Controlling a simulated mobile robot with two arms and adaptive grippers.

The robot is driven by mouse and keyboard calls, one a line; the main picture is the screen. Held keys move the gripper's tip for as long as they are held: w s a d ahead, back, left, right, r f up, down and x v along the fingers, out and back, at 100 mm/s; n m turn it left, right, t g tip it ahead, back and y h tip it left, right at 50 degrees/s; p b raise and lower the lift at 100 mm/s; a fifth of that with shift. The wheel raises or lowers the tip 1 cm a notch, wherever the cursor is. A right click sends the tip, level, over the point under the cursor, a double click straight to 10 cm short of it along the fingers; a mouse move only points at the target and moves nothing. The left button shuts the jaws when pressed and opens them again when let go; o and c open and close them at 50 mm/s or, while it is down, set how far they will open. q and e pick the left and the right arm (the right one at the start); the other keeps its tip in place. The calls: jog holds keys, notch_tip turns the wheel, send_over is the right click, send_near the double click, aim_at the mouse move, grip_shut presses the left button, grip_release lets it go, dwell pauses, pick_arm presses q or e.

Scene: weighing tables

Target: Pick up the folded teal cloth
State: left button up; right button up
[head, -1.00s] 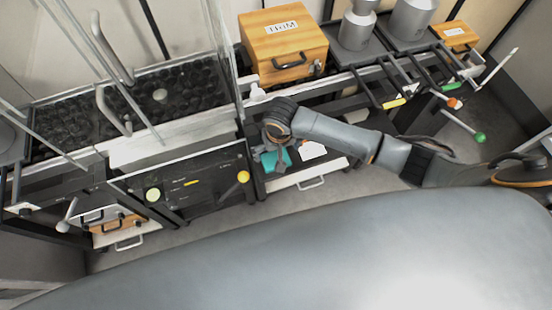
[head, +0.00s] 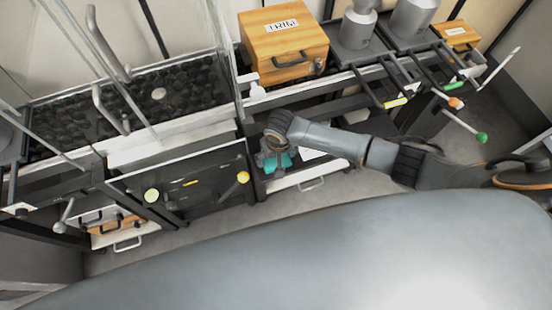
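The teal cloth (head: 286,162) lies in an open white-fronted drawer (head: 290,181) below the middle counter. Only parts of it show beside and under my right gripper (head: 272,165), so I cannot see its folds clearly. My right arm comes in from the right, and its gripper points down at the cloth, over or against it. The fingers are small and partly hidden, so I cannot tell whether they are closed on it. My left gripper is not in view.
A white item (head: 313,153) lies beside the cloth in the drawer. A wooden box labelled TRIM (head: 283,45) stands on the counter above. Levers with coloured ends, one green (head: 481,137), jut out at right.

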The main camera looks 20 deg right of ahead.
jog(key=shift+c, duration=0.6)
jog(key=shift+r, duration=0.3)
notch_tip(320, 180, up, 2)
jog(key=shift+r+p, duration=0.1)
jog(key=shift+p, duration=0.25)
jog(key=s+a+r+p, duration=0.2)
jog(key=s+a+r, duration=0.2)
jog(key=s+r, duration=0.6)
jog(key=s, duration=0.3)
jog(key=shift+s, duration=0.25)
jog(key=shift+r, duration=0.1)
